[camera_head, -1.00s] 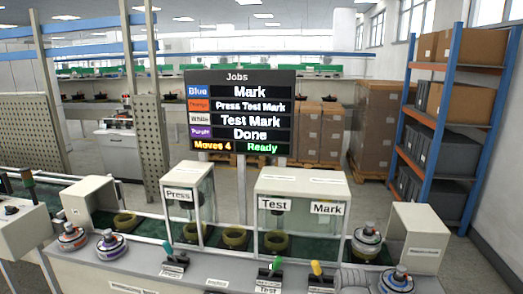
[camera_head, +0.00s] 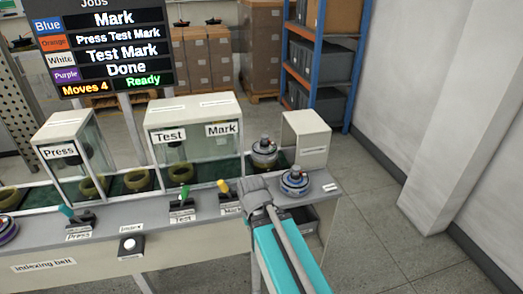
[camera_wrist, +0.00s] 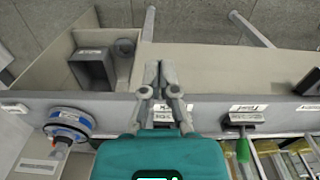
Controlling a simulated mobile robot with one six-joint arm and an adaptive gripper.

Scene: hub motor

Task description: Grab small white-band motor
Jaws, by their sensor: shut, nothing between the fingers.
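A motor with a pale band (camera_head: 264,152), which looks like the white-band one, stands upright on the green belt in the head view, just right of the Mark booth. I cannot see it in the wrist view. A blue-band motor (camera_head: 295,181) stands on the grey counter in front of it, nearer me; it also shows at the left of the wrist view (camera_wrist: 68,126). My gripper (camera_wrist: 160,66) is shut and empty above the counter's front edge. In the head view my gripper (camera_head: 254,190) is left of the blue-band motor, apart from both motors.
The Test and Mark booth (camera_head: 192,128) and a white box (camera_head: 305,139) flank the pale-band motor. A yellow lever (camera_head: 223,187) and a green lever (camera_head: 184,193) stand on the counter. A purple-band motor (camera_head: 7,229) is at the far left. Floor at right is clear.

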